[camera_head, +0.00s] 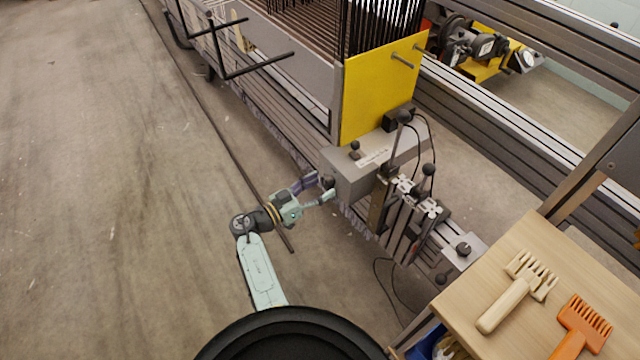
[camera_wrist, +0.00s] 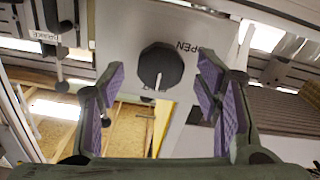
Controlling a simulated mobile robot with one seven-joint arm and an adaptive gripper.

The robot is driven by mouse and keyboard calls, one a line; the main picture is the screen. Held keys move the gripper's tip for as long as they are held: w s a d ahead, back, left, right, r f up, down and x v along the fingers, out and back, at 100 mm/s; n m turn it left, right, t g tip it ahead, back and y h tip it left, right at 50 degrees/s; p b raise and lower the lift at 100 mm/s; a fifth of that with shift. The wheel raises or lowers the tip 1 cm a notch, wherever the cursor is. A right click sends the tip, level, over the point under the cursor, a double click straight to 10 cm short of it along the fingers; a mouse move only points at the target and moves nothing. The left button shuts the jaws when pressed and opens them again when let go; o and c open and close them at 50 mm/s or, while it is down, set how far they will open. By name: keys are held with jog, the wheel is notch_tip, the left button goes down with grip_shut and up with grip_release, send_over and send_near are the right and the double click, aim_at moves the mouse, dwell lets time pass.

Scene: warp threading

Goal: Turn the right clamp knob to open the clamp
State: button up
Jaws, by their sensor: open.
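In the wrist view a round black clamp knob (camera_wrist: 160,66) sits on a grey plate. A white pointer mark on it points down in the picture. The word OPEN is printed upside down at the knob's upper right; other lettering below the knob is partly hidden. My gripper (camera_wrist: 161,74) is open, its purple-padded fingers on the left and right of the knob, with visible gaps on both sides. I cannot tell whether the fingertips reach the knob in depth. In the head view my gripper (camera_head: 322,188) is at the left end of the grey clamp housing (camera_head: 350,180).
A yellow panel (camera_head: 380,90) rises behind the housing. Levers with black balls (camera_head: 428,170) and cables stand to its right. A wooden table (camera_head: 545,250) at lower right holds a pale comb (camera_head: 505,305) and an orange comb (camera_head: 580,325). The floor at left is mostly clear.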

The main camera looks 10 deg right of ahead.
jog(key=shift+w+d, duration=0.15)
jog(key=shift+d, duration=0.2)
jog(key=shift+c, duration=0.4)
jog(key=c, duration=1.1)
